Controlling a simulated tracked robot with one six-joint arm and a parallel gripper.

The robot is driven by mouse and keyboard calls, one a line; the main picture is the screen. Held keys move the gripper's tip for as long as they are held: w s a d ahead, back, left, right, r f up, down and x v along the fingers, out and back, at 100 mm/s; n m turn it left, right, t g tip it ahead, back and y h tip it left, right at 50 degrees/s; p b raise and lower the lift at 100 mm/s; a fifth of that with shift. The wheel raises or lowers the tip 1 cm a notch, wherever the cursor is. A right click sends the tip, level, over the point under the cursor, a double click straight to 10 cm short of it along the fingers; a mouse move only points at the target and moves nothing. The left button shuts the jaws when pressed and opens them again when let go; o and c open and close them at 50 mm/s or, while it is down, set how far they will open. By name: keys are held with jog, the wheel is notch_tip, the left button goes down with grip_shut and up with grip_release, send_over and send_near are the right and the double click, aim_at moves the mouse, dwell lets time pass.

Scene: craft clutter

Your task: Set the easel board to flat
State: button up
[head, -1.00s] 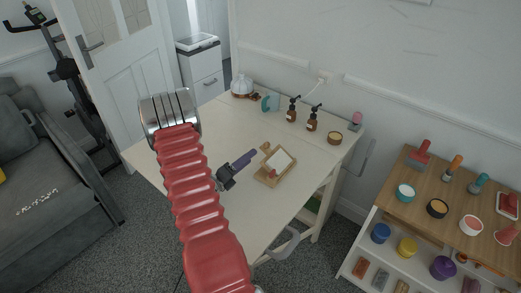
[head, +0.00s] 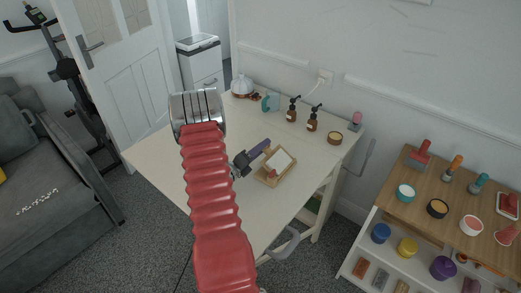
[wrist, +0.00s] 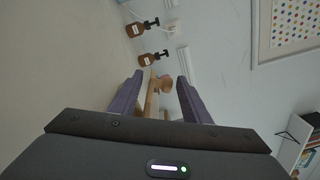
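The easel is a small wooden frame with a white board (head: 279,161), on the cream table, with a reddish-brown piece at its lower front. The board looks tilted, but its exact angle is hard to tell. My gripper (head: 262,146) has purple fingers and is just left of the easel in the head view. In the wrist view my gripper (wrist: 158,92) is open, fingers well apart, with the easel's wooden parts (wrist: 152,102) showing edge-on in the gap between them. I cannot tell whether a finger touches the easel. The easel's lower part is hidden by my gripper in the wrist view.
Two brown pump bottles (head: 312,119) and a round tin (head: 334,138) stand behind the easel. A teal object (head: 271,101) and a glass diffuser (head: 242,86) are at the back left. The table's front left is clear. A shelf unit (head: 430,205) with craft jars stands right.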

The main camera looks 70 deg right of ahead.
grip_shut()
dwell(0.3)
jog(key=shift+w, duration=0.1)
